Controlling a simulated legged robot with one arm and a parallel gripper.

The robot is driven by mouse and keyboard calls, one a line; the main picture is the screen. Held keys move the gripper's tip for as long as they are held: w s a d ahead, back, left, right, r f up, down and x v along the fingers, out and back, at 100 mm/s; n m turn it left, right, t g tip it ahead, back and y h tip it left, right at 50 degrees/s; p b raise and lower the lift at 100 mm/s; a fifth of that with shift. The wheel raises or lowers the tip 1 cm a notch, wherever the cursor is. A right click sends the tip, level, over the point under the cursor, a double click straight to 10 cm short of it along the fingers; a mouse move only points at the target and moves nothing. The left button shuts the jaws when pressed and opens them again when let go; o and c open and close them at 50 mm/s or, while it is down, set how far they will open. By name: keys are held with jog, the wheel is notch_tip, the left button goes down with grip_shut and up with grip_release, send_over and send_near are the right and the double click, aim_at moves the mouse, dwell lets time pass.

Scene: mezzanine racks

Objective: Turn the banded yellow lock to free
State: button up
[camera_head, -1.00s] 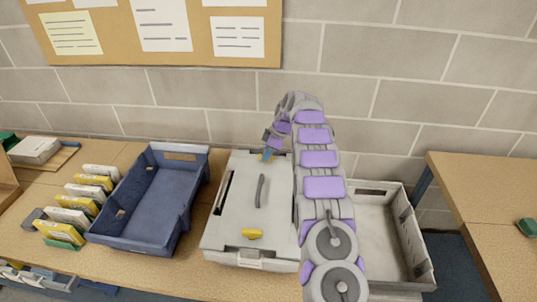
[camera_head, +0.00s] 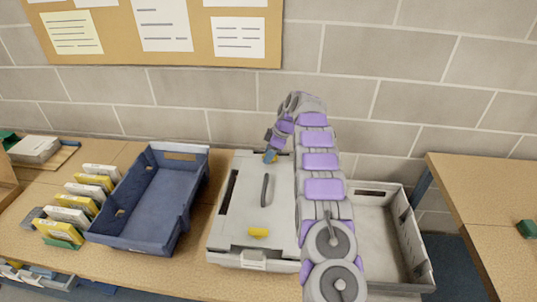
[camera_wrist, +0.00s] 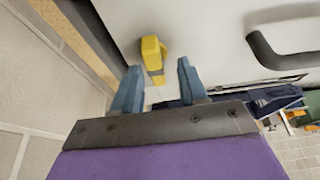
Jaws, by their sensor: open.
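A white-grey case (camera_head: 236,200) with a dark handle (camera_head: 265,190) lies on the bench. In the wrist view a yellow lock (camera_wrist: 151,48) with a greyish band across it is on the case, just beyond and between my fingertips. My gripper (camera_wrist: 159,66) is open, its two blue fingers on either side of the lock's near end; contact cannot be told. In the head view my gripper (camera_head: 270,156) is at the case's back edge, where the lock is hidden. Another yellow lock (camera_head: 258,233) sits at the case's front edge; no band is visible on it.
A blue tray (camera_head: 150,205) stands left of the case, with a row of yellow and white packs (camera_head: 75,213) beyond it. A grey open bin (camera_head: 408,235) is to the right, partly behind my arm. A block wall (camera_head: 400,110) rises close behind.

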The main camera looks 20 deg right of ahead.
jog(key=shift+d+r, duration=0.15)
jog(key=shift+d, duration=0.2)
jog(key=p+v, duration=0.1)
jog(key=v, duration=0.2)
jog(key=p+v, duration=0.1)
jog(key=v, duration=0.3)
jog(key=shift+a+r, duration=0.15)
jog(key=shift+a, duration=0.05)
jog(key=p+v, duration=0.7)
jog(key=v, duration=0.2)
jog(key=shift+d+r+p, duration=0.25)
jog(key=shift+p, duration=0.15)
